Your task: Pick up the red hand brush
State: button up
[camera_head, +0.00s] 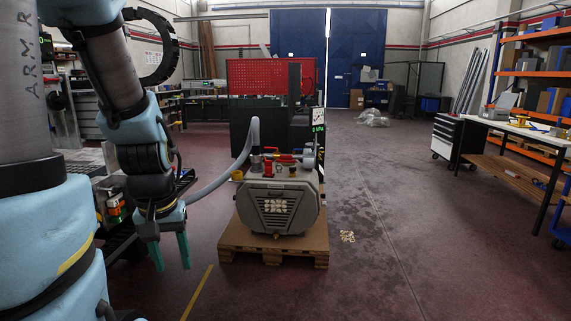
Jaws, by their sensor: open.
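My gripper (173,264) hangs at the left with its two green fingers pointing down. The fingers are apart and nothing shows between them. It is left of and in front of a grey vacuum pump (305,208). On top of the pump lies a small elongated red thing (286,159), which may be the red hand brush. It is too small to tell for sure. A red upright fitting (268,168) stands just left of it. My gripper is well apart from both.
The pump sits on a wooden pallet (231,257). A grey hose (212,186) curves from its top toward the left, behind my gripper. A workbench (503,127) with small items stands at the right.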

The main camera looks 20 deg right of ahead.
aim_at(284, 159)
jog(key=i+l+z, duration=0.45)
jog(key=l, duration=0.15)
jog(key=i+l+z, duration=0.3)
jog(key=l+z, duration=0.2)
jog(key=i+l+z, duration=0.45)
jog(key=i+z, duration=0.45)
jog(key=i+l, duration=0.1)
jog(key=i, duration=0.7)
jog(key=i+l, duration=0.1)
jog(key=i, duration=0.7)
jog(key=i+u, duration=0.5)
jog(key=i+l+u, duration=0.25)
jog(key=u, duration=0.25)
jog(key=i+l+u, duration=0.55)
jog(key=u, duration=0.35)
jog(key=i+l+u, duration=0.2)
jog(key=u, duration=0.25)
jog(key=i+l+u, duration=0.1)
jog(key=u, duration=0.35)
jog(key=l+u, duration=0.35)
jog(key=u, duration=0.15)
jog(key=i+l+u, duration=0.1)
jog(key=l+u, duration=0.2)
jog(key=u, duration=0.15)
jog(key=i+l+u, duration=0.1)
jog(key=l+u, duration=0.35)
jog(key=l, duration=0.15)
jog(key=l+u, duration=0.5)
jog(key=l, duration=0.1)
